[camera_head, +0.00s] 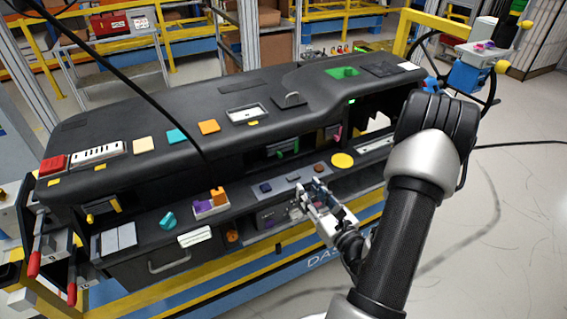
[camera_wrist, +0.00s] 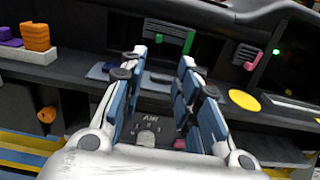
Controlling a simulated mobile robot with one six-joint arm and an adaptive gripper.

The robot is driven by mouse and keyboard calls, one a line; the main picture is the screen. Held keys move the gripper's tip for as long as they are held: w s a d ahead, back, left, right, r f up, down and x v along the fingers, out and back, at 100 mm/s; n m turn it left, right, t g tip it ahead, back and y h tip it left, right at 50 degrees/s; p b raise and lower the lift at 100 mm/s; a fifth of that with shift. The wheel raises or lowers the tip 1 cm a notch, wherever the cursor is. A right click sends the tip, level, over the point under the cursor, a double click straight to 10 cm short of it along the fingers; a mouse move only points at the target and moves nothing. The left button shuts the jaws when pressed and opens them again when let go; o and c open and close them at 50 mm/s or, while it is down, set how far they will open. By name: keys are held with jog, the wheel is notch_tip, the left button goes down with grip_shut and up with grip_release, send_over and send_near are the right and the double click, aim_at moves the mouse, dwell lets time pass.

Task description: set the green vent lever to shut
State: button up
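The green vent lever (camera_head: 295,146) sits at the right side of a dark vent recessed in the dashboard's front face. In the wrist view the green vent lever (camera_wrist: 188,42) stands upright at the vent's right edge, above and beyond my fingers. My gripper (camera_head: 318,198) is in front of the lower shelf, below and to the right of the vent. In the wrist view my gripper (camera_wrist: 160,82) has its blue-padded fingers spread apart, with nothing held between them. A panel marked AIR (camera_wrist: 150,122) shows between the fingers. The gripper is apart from the lever.
A pink lever (camera_wrist: 248,55) is at another vent to the right. A yellow disc (camera_head: 342,160) lies on the shelf right of my gripper. An orange and purple block stack (camera_head: 212,203) stands to the left. The dashboard top (camera_head: 220,85) overhangs the shelf.

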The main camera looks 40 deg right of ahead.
aim_at(281, 156)
jog(key=b+x, duration=0.2)
jog(key=x, duration=1.3)
jog(key=shift+w+a+r, duration=0.1)
jog(key=shift+w, duration=0.3)
jog(key=shift+c, duration=0.4)
grip_shut()
